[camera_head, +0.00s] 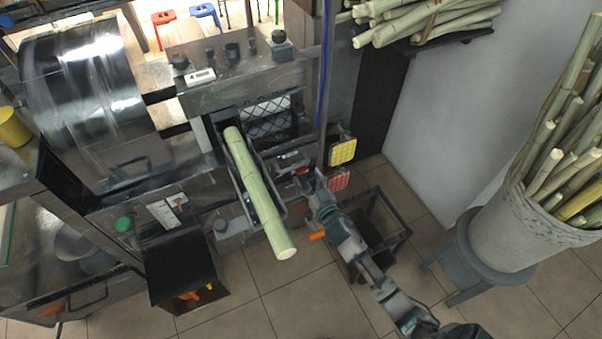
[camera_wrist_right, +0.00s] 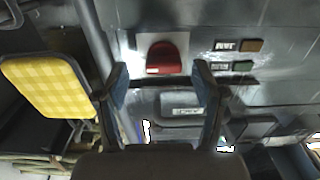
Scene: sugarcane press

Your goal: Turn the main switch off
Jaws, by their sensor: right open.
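A red switch (camera_wrist_right: 165,57) on a pale plate shows on the metal press panel in the right wrist view. It appears between and beyond my right gripper's two fingertips. My right gripper (camera_wrist_right: 160,70) is open and empty, its fingers spread to either side of the switch, with a gap in front of the panel. In the head view my right arm reaches up from the bottom right, and the gripper (camera_head: 307,180) is near the right side of the press. The switch is hard to make out there. My left gripper is not in view.
A cane stalk (camera_head: 258,190) lies in the press chute. A cane-filled bucket (camera_head: 500,225) stands on a stool at right.

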